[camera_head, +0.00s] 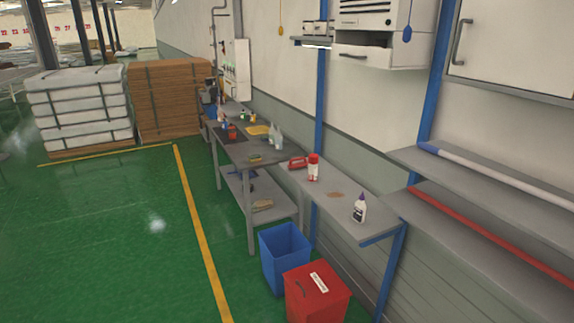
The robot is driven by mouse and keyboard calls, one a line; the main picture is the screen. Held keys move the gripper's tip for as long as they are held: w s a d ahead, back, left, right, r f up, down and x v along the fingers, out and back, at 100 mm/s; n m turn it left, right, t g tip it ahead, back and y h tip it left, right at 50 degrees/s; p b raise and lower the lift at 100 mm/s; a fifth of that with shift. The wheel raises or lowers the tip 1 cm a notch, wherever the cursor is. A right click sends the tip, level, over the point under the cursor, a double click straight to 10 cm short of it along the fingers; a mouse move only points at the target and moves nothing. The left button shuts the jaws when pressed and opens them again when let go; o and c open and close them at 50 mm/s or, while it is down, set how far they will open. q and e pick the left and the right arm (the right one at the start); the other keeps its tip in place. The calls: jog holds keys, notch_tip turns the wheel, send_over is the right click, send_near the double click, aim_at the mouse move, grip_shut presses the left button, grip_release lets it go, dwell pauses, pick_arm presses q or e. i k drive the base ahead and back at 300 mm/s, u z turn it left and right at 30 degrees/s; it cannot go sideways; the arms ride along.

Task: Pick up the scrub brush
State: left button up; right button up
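A red object with a raised handle (298,163) lies on the grey wall shelf, beside a red bottle with a white label (313,168); its shape fits a handled scrub brush, but it is too small to be certain. A small yellowish block (254,157) lies on the near end of the grey workbench (262,147), and a tan item (262,205) lies on its lower shelf; either could also be a brush. Neither of my grippers is in view.
A white bottle with a dark label (359,210) stands on the wall shelf (340,201). A blue bin (285,258) and a red bin (316,295) stand on the floor below. Strapped stacks (80,112) stand at back left. Green floor at left is clear.

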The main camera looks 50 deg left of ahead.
aim_at(297, 165)
jog(key=u, duration=1.55)
